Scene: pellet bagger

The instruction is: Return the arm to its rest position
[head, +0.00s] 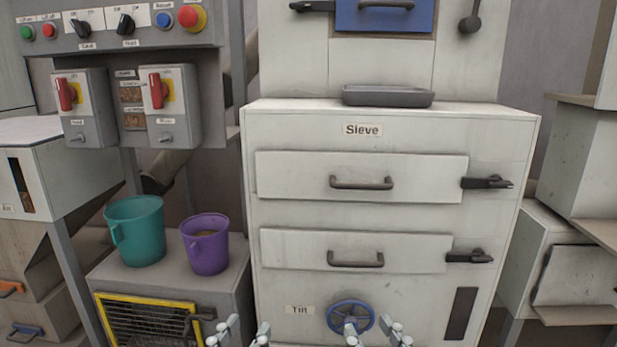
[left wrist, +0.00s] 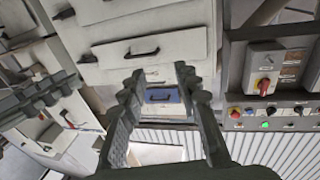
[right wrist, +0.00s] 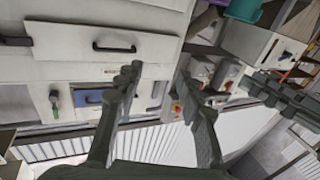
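My left gripper (head: 241,333) shows at the bottom edge of the head view, with its fingertips apart and nothing between them. My right gripper (head: 376,335) is to its right, also with its fingertips apart and empty. In the left wrist view the left gripper (left wrist: 157,82) has its fingers spread, with only background between them. In the right wrist view the right gripper (right wrist: 157,80) is likewise spread and empty. Most of both arms is outside the head view. In that view the right fingertips overlap the lower part of the blue handwheel (head: 350,315); contact cannot be told.
The white sieve cabinet (head: 390,127) stands ahead, with two handled drawers and a grey tray (head: 388,96) on top. A teal bucket (head: 135,231) and a purple bucket (head: 206,244) stand on a ledge to the left. A control panel (head: 110,35) hangs above them.

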